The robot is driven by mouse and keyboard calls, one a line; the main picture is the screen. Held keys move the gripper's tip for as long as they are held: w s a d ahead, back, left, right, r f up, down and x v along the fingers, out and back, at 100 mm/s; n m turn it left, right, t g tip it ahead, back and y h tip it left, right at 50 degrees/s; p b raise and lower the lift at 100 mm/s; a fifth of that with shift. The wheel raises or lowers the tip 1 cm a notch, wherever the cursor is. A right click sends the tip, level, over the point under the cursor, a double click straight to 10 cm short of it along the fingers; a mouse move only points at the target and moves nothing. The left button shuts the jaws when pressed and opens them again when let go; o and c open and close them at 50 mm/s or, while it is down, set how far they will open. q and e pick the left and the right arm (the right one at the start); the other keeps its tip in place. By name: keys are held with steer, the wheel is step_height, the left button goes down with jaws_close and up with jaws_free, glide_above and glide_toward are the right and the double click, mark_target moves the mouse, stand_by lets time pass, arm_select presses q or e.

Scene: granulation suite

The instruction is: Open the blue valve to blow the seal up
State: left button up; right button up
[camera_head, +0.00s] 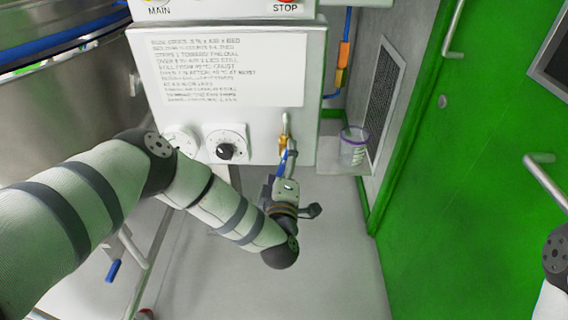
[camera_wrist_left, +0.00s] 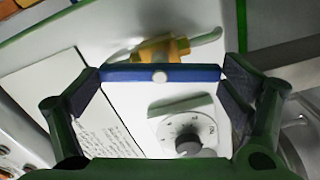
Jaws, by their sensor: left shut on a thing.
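The blue valve handle (camera_wrist_left: 185,73) is a flat bar with a pale round bolt at its middle. It lies in front of a brass valve body (camera_wrist_left: 165,48) on a pale pipe. In the head view the brass body (camera_head: 283,143) hangs at the lower right of the white control panel, with the blue handle (camera_head: 283,161) below it. My left gripper (camera_head: 287,174) is at the handle. In the left wrist view its two fingers (camera_wrist_left: 161,80) are at the bar's two ends, shut on it. My right gripper is out of view.
The white panel (camera_head: 312,125) carries a printed notice (camera_head: 230,70), a black knob (camera_head: 225,151) and a gauge (camera_head: 181,140). A clear cup (camera_head: 353,150) is right of it. A green door (camera_head: 470,210) stands at right. Another blue handle (camera_head: 113,271) is low left. The floor below is clear.

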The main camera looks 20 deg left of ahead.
arm_select(q)
steer(key=shift+f+n, duration=0.15)
steer(key=shift+n, duration=1.45)
steer(key=o, duration=0.9)
steer(key=shift+c, duration=0.2)
steer(key=v, duration=1.2)
steer(key=shift+d, duration=0.1)
